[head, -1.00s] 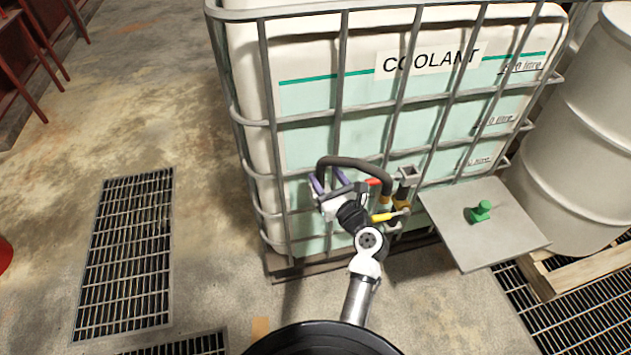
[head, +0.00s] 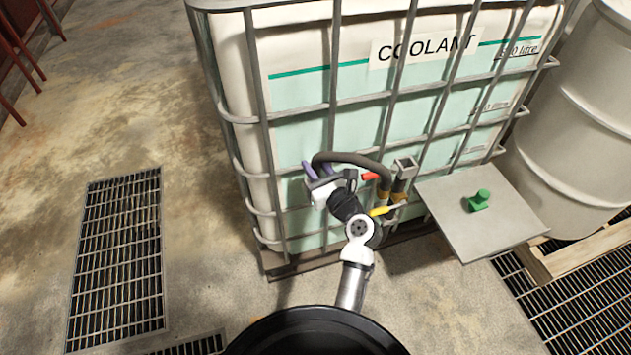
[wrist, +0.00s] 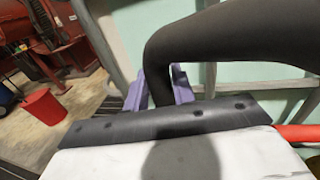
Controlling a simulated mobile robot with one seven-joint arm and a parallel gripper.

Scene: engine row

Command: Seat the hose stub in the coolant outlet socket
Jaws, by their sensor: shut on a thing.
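The hose stub (head: 350,158) is a thick dark grey bent tube. My gripper (head: 316,169), with purple fingers, is shut on one end of it at the left. In the wrist view the hose (wrist: 230,45) bends down between the fingers (wrist: 160,90). From my gripper the hose arches right to a brass-coloured collar (head: 384,194) at the outlet. A grey square-topped fitting (head: 405,164) stands right beside this collar. I cannot tell which opening is the coolant outlet socket, nor whether the hose's far end is in it or just beside it.
The caged coolant tank (head: 300,130) stands close behind my gripper. A red handle (head: 370,176) and a yellow handle (head: 380,211) are near the outlet. A grey plate (head: 490,225) with a green part (head: 479,200) is at right. The floor at left is clear around a grate (head: 115,260).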

